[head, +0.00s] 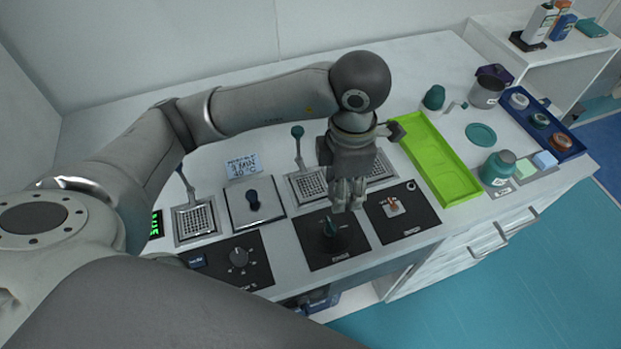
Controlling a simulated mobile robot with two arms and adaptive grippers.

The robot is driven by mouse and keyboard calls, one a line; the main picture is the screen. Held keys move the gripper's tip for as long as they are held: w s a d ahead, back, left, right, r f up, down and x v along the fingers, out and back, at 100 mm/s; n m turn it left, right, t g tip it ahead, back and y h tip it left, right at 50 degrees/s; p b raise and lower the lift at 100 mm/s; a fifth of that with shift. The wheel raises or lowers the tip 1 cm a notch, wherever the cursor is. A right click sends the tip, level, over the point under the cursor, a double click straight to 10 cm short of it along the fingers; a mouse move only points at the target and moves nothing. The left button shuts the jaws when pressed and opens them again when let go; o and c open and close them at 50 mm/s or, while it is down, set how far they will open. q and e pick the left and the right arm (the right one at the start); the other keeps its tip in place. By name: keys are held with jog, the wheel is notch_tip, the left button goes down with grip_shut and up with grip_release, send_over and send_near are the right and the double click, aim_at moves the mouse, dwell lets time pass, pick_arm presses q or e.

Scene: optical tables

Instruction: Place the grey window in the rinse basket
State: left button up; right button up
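I cannot make out a grey window for certain. A small pale piece with a reddish mark (393,207) lies on the dark panel at right. My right gripper is not in view.
Another mesh basket (195,219) and a dark-knobbed plate (253,201) stand left. A green tray (440,160) lies right of the gripper. Beyond it are a teal jar (498,168), a teal disc (481,134) and a blue tray (570,152) with several round pieces.

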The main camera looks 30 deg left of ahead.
pick_arm(q)
jog(key=w+a+f+p, duration=0.2)
jog(key=w+a+f, duration=0.1)
jog(key=a, duration=0.3)
send_over(310, 186)
jog(key=d, duration=0.1)
jog(key=f, duration=0.2)
jog(key=s+f, duration=0.1)
jog(key=f, duration=0.1)
jog(key=shift+p, duration=0.4)
jog(key=shift+w+a+f, duration=0.25)
jog(key=shift+w+f, duration=0.1)
jog(key=shift+f, duration=0.1)
jog(key=f+p, duration=0.2)
jog(key=f, duration=0.1)
jog(key=shift+w+a, duration=0.1)
jog(key=shift+a, duration=0.2)
jog(key=shift+f, duration=0.5)
